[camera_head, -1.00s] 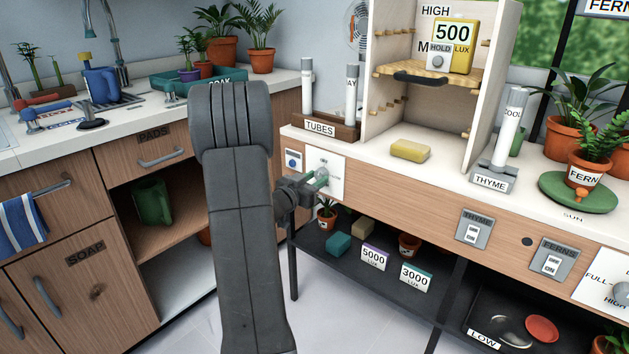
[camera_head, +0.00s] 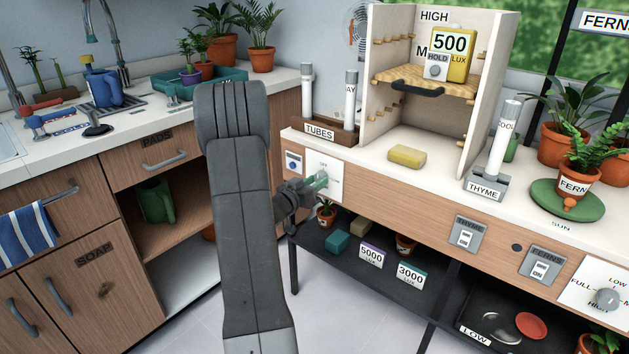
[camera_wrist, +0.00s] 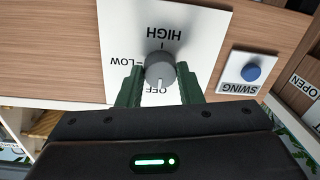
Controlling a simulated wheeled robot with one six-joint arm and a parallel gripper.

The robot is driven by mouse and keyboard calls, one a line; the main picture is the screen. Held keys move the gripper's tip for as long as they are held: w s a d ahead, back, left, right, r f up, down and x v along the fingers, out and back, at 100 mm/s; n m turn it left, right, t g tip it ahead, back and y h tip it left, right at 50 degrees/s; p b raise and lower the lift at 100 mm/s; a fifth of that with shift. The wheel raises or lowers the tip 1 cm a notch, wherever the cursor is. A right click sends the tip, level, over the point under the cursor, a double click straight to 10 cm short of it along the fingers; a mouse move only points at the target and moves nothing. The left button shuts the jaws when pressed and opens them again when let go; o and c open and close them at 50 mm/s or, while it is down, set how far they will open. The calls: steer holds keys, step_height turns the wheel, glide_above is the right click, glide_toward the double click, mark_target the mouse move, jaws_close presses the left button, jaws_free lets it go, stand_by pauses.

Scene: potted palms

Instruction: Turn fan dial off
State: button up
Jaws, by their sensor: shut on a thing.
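The fan dial (camera_wrist: 158,68) is a round grey knob on a white plate (camera_wrist: 200,25), which reads upside down in the wrist view with HIGH, LOW and OFF. The knob's pale pointer mark points at OFF. My gripper (camera_wrist: 159,82) has its green fingers on both sides of the knob, shut on it. In the head view my gripper (camera_head: 319,181) is at the white plate (camera_head: 331,168) on the bench front, and its fingers hide most of the dial. The fan (camera_head: 357,28) stands behind the bench, partly hidden by the shelf box; I cannot tell whether it spins.
A blue SWING button (camera_wrist: 252,72) sits beside the dial plate. Above it on the bench are a TUBES rack (camera_head: 319,133) and a yellow sponge (camera_head: 407,156). Below is a dark shelf with pots and lux cards (camera_head: 371,253). Wooden cabinets stand at left.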

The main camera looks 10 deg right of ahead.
steer(key=o, duration=1)
steer(key=shift+c, duration=0.2)
steer(key=p+v, duration=0.2)
steer(key=v, duration=1.1)
steer(key=shift+s+a, duration=0.25)
steer(key=shift+a, duration=0.1)
steer(key=shift+d, duration=0.1)
